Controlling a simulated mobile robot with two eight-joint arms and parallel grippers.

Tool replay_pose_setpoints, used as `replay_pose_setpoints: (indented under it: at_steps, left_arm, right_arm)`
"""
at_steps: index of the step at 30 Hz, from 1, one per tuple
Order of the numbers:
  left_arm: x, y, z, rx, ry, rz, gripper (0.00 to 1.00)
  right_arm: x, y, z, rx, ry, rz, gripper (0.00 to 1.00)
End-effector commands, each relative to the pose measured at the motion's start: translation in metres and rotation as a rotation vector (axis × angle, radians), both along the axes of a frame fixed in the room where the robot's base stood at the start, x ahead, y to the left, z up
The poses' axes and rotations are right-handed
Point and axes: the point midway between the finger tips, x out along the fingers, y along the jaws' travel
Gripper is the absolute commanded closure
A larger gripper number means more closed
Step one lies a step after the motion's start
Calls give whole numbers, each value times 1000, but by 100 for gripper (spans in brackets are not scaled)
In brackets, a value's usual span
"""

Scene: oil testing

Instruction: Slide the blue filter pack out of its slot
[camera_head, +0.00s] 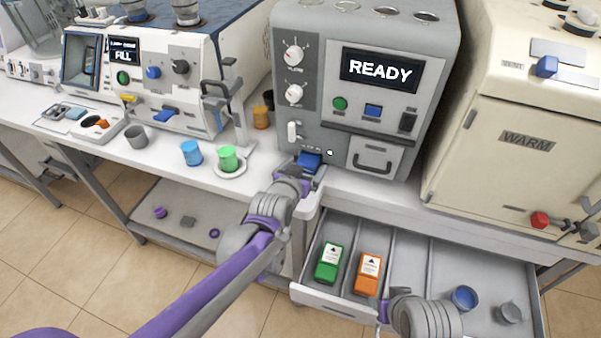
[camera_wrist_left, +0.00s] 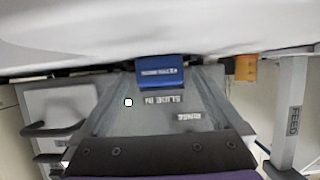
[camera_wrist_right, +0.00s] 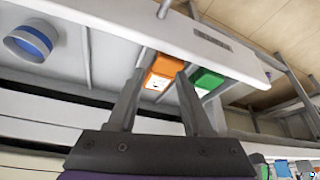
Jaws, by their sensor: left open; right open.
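The blue filter pack (camera_head: 309,161) sits in the slot at the foot of the grey machine (camera_head: 300,120) whose screen reads READY. Its outer end sticks out. My left gripper (camera_head: 299,177) is open right in front of it. In the left wrist view the blue pack (camera_wrist_left: 161,70) shows between the two spread fingertips, with upside-down SLIDE IN and RINSE labels beside it. I cannot tell whether the fingers touch it. My right gripper (camera_head: 393,297) is open and empty over the open drawer (camera_head: 408,265).
A green pack (camera_head: 329,262) and an orange pack (camera_head: 369,272) lie in drawer compartments, with a blue-filled cup (camera_head: 463,298) and a grey cup (camera_head: 508,312) to the right. A green cup (camera_head: 228,158) and a blue cup (camera_head: 191,152) stand left of my left arm.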

Motion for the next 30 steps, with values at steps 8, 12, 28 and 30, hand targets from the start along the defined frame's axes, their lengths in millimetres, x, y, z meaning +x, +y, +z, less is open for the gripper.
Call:
replay_pose_setpoints:
  at_steps: [8, 12, 28, 30]
  left_arm:
    - [6, -2, -3, 0, 0, 0, 0]
    - [6, -2, -3, 0, 0, 0, 0]
    - [6, -2, -3, 0, 0, 0, 95]
    - [5, -2, -3, 0, 0, 0, 95]
  right_arm:
    - [0, 0, 0, 0, 0, 0, 50]
    - [0, 0, 0, 0, 0, 0, 50]
    - [0, 0, 0, 0, 0, 0, 50]
    - [0, 0, 0, 0, 0, 0, 50]
